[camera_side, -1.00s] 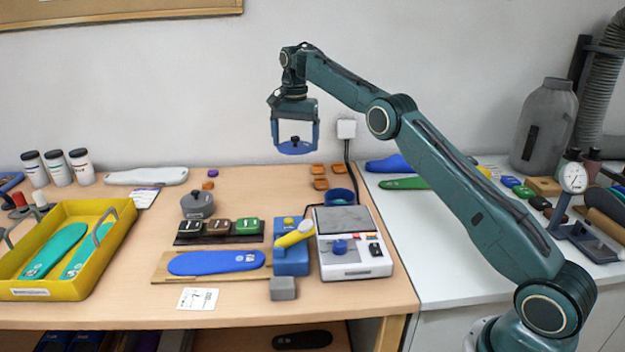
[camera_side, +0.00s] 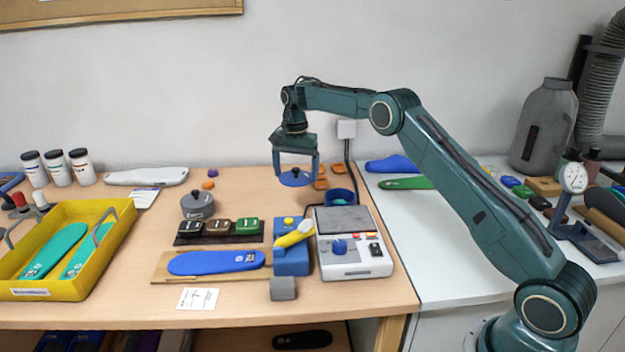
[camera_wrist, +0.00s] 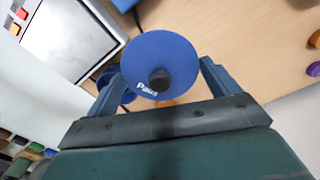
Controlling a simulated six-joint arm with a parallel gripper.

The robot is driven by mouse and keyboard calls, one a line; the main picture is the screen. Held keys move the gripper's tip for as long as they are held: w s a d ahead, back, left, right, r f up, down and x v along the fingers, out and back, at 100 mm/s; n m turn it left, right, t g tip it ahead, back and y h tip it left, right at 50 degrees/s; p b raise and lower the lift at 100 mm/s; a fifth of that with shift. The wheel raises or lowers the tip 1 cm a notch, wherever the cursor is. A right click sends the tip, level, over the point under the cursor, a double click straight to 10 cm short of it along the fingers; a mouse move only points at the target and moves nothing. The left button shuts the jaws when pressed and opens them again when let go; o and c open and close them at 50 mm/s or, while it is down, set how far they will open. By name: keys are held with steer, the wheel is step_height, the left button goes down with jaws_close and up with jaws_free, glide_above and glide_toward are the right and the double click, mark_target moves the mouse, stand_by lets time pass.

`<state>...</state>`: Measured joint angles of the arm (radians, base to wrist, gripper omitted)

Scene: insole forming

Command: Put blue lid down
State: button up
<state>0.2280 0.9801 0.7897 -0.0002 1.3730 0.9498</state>
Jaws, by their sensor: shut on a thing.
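The lid is above the back of the wooden table. The open blue pot (camera_side: 341,197) stands on the table to the right of the lid and lower; it also shows partly behind the left finger in the wrist view (camera_wrist: 126,94).
A scale (camera_side: 352,262) stands in front of the blue pot. Orange blocks (camera_side: 320,184) lie close behind and right of the lid. A grey lidded pot (camera_side: 197,206) and a rack of small coloured blocks (camera_side: 218,238) stand to the left. Bare table (camera_side: 248,190) lies between.

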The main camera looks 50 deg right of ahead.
mark_target(297, 213)
steer(key=shift+f, duration=5.45)
steer(key=shift+f, duration=0.1)
steer(key=o, duration=0.7)
steer(key=shift+o, duration=0.2)
step_height(297, 213, up, 11)
steer(key=shift+r, duration=0.65)
